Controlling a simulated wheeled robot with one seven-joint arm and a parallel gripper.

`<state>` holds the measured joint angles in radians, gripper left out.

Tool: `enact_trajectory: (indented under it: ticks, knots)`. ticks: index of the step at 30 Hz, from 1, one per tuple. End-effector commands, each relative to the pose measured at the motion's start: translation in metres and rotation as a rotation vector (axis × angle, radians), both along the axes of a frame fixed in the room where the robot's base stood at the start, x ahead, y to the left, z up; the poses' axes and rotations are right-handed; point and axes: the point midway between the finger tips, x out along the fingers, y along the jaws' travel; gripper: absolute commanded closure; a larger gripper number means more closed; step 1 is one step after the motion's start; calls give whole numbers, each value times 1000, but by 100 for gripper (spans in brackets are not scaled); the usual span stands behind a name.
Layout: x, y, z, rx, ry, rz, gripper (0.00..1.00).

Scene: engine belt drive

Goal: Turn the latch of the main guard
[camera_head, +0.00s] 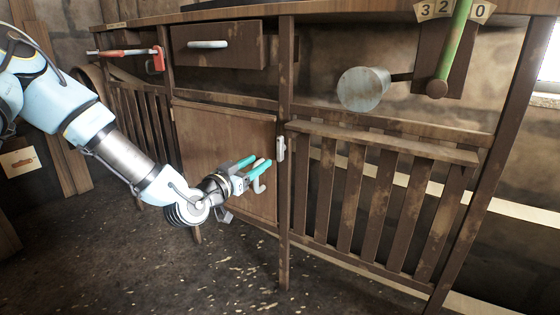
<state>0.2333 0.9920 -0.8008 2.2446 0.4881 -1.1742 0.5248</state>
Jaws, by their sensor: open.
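The main guard appears to be the plain brown wooden door (225,135) in the middle of the bench front. Its latch looks like the small pale metal piece (281,149), standing roughly upright at the door's upper right edge, by the post. My gripper (263,166) has teal fingers and is open with nothing seen between them. It is in front of the door's right half, to the left of and slightly below the latch, apart from it. A pale hooked handle (260,184) shows just below the fingers, partly hidden by them.
A slatted panel (375,195) with a top ledge is right of the post (285,220). Above are a drawer (220,45), a grey cylinder (362,90) and a green lever (453,45) over a numbered dial. The floor in front looks open.

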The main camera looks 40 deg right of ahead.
Motion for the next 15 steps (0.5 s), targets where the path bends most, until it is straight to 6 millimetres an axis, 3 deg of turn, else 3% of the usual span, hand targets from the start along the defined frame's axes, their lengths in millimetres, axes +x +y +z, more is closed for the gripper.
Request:
enact_trajectory:
  ticks: [15]
  knots:
    - [22, -83, -1, 2, 1, 0, 49]
